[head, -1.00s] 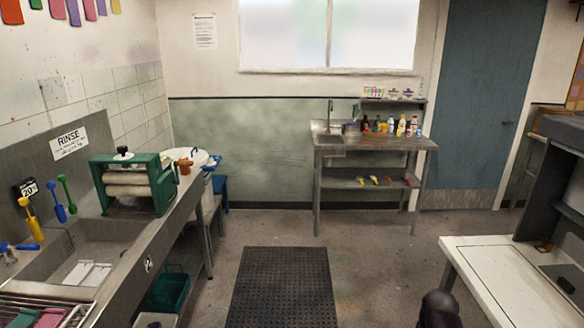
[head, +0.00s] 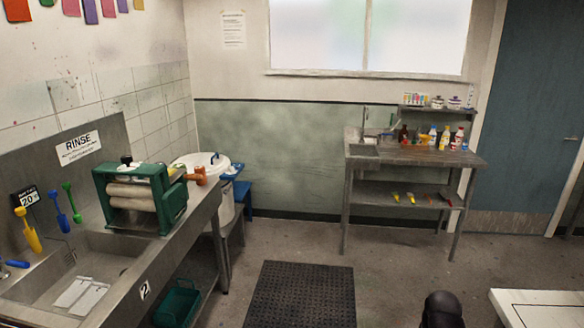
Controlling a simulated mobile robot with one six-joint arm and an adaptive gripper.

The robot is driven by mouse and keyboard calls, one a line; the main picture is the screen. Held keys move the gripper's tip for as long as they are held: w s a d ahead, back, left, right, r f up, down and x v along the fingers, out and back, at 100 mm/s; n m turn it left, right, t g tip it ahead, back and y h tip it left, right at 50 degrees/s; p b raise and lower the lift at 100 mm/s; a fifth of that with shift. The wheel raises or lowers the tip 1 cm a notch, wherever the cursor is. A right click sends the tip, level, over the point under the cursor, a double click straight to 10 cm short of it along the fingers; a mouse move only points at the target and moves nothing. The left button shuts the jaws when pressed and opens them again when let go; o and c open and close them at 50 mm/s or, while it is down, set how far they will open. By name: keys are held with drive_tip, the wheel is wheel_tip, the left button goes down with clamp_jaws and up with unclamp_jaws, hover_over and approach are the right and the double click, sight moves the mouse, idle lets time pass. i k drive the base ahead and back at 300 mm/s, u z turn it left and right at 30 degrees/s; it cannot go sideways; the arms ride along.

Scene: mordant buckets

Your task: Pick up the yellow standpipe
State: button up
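The yellow standpipe (head: 28,231) stands at the left edge of the view, upright or slightly tilted, against the back panel of the steel sink (head: 105,243). It has a small knob on top, a thin stem and a wider lower part. A blue one (head: 56,208) and a green one (head: 72,203) of similar shape are to its right. A dark rounded part of my arm shows at the bottom right; my gripper's fingers are not in view, far from the standpipe.
A green roller wringer (head: 140,198) stands on the sink counter, with a white lidded bucket (head: 226,200) beyond it. A dark floor mat (head: 300,293) lies on open floor. A second steel sink table (head: 415,154) with bottles stands at the far wall. A white worktop (head: 540,308) is at lower right.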

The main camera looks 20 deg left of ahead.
sight(30, 234)
drive_tip(key=u, duration=0.25)
drive_tip(key=i, duration=0.75)
drive_tip(key=u, duration=0.65)
drive_tip(key=i, duration=0.65)
drive_tip(key=u, duration=0.85)
drive_tip(key=i, duration=0.85)
drive_tip(key=u, duration=0.45)
